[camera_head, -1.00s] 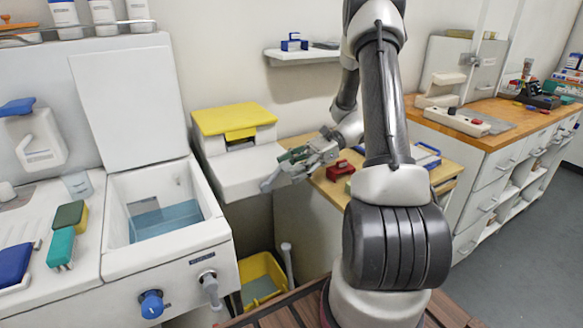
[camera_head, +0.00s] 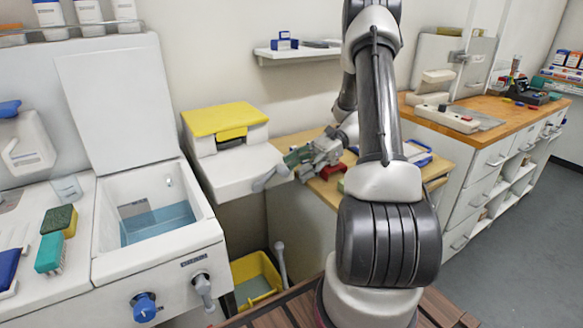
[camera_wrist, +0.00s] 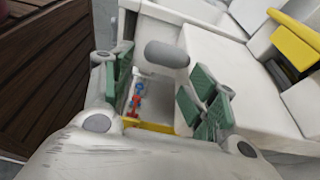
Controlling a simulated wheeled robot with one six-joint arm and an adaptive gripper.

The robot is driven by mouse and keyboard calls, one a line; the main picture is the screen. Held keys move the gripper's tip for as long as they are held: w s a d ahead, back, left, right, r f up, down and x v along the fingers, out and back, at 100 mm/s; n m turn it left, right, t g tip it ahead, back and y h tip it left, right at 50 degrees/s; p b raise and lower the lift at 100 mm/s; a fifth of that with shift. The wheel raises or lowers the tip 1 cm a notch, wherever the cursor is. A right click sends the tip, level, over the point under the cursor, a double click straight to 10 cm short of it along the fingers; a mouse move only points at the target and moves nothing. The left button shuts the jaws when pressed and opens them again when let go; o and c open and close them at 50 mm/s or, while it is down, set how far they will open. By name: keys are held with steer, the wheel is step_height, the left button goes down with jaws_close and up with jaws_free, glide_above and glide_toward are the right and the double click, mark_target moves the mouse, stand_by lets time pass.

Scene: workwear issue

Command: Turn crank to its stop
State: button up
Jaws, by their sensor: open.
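The crank's grey handle (camera_head: 265,181) shows at the right front of the white unit with the yellow lid (camera_head: 220,118). My gripper (camera_head: 296,160), with green finger pads, is just to the right of the handle in the head view. In the wrist view the rounded grey handle (camera_wrist: 167,53) lies ahead, in line with the gap between the two fingers of my gripper (camera_wrist: 157,88). The fingers are open and apart, with nothing held between them. I cannot tell whether a finger touches the handle. The crank's pivot is not clearly visible.
A wooden-topped bench (camera_head: 440,170) lies behind my arm, with a red block (camera_head: 331,171) close by my gripper. A yellow bin (camera_head: 256,275) stands on the floor below. A white sink (camera_head: 160,225) with water is at the left. Open grey floor is at the right.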

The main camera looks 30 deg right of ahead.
steer(key=d, duration=0.4)
steer(key=shift+w+d+f, duration=0.1)
steer(key=shift+d+f, duration=0.15)
steer(key=shift+f, duration=0.05)
stand_by(0.4)
steer(key=v, duration=1.2)
stand_by(0.7)
